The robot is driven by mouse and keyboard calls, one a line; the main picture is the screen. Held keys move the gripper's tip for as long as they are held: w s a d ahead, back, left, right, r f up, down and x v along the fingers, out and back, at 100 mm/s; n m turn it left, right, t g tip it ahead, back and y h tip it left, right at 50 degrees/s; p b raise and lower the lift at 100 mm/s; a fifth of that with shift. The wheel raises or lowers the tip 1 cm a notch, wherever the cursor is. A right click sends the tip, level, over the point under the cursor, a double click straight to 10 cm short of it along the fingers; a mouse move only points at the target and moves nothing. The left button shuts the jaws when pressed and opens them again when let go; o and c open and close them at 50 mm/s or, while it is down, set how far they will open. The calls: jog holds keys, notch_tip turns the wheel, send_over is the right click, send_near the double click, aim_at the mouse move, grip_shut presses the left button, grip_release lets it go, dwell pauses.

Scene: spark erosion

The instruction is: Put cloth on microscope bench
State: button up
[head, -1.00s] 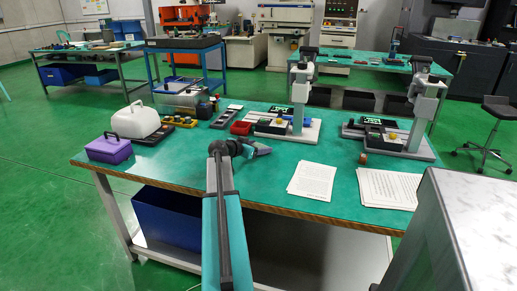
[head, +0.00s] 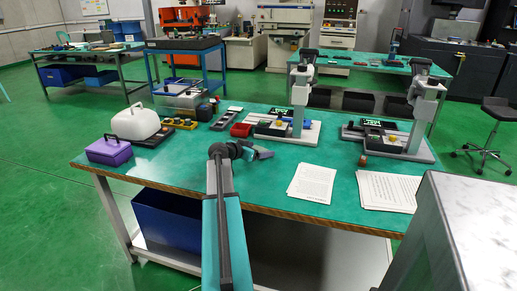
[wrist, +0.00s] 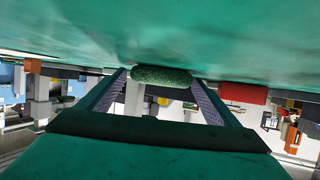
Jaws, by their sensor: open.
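My gripper (head: 262,153) is low over the front middle of the green-topped microscope bench (head: 250,186), left of the paper sheets. The wrist view shows the bench top upside down along its upper part. There my gripper (wrist: 160,77) is open, its two fingers spread. A dark green, speckled, rounded roll (wrist: 162,75) shows between the fingertips; it may be the cloth. I cannot tell whether the fingers touch it. I cannot make out a cloth in the head view. Two microscopes (head: 302,95) (head: 424,105) stand at the right half of the bench.
A white case (head: 135,121) and a purple box (head: 108,150) stand at the left. Two paper stacks (head: 312,183) (head: 388,190) lie at the front right. The front left bench top is clear.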

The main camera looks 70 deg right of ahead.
jog(key=shift+s+a+f+p, duration=0.1)
jog(key=shift+s+a+p, duration=0.05)
jog(key=shift+p, duration=0.15)
jog(key=v, duration=1.2)
jog(key=shift+r+b, duration=0.2)
jog(key=shift+b, duration=0.15)
